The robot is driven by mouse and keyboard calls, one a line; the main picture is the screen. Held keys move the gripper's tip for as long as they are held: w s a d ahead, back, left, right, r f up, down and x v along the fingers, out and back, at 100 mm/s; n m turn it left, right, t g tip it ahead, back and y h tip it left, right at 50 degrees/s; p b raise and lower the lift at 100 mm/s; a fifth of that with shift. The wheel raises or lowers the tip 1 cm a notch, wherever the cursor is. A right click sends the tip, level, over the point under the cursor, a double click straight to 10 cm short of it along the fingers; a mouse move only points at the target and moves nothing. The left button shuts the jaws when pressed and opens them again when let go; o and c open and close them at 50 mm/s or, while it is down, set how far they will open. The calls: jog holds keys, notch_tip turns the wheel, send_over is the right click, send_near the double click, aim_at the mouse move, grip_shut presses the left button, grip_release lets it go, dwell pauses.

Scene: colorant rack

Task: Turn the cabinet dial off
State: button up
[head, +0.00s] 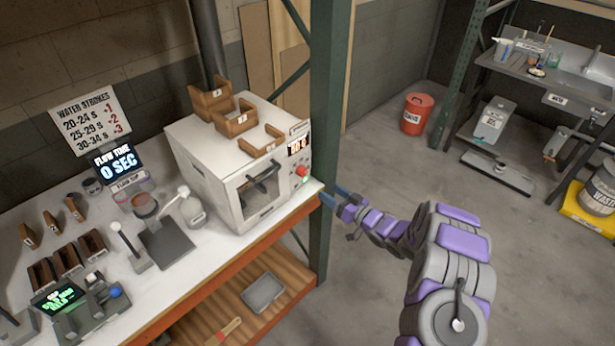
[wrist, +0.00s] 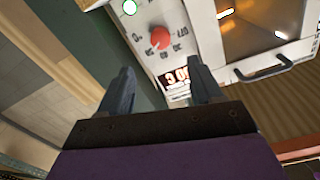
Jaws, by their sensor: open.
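The white cabinet (head: 195,150) stands on the workbench in the head view, with a window and handle on its front. Its red dial (head: 302,170) is on the right part of the front, with a green light just below it. In the wrist view the red dial (wrist: 160,37) shows with markings around it, near a lit display and the green light (wrist: 130,7). My gripper (head: 335,198) is at the bench's right edge, right of and below the dial, not touching it. In the wrist view my gripper (wrist: 162,85) has its fingers apart with nothing between them.
A green rack post (head: 328,120) stands close beside the cabinet and my gripper. Wooden holders (head: 235,120) sit on the cabinet top. Scales, cups and a timer sign (head: 118,160) crowd the bench to the left. The floor (head: 390,130) at right is open, with a red bucket (head: 417,113) beyond.

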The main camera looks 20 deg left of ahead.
aim_at(305, 174)
jog(key=b+x, duration=0.1)
jog(key=x, duration=1.1)
jog(key=shift+f, duration=0.1)
jog(key=shift+c, duration=0.2)
jog(key=c, duration=1)
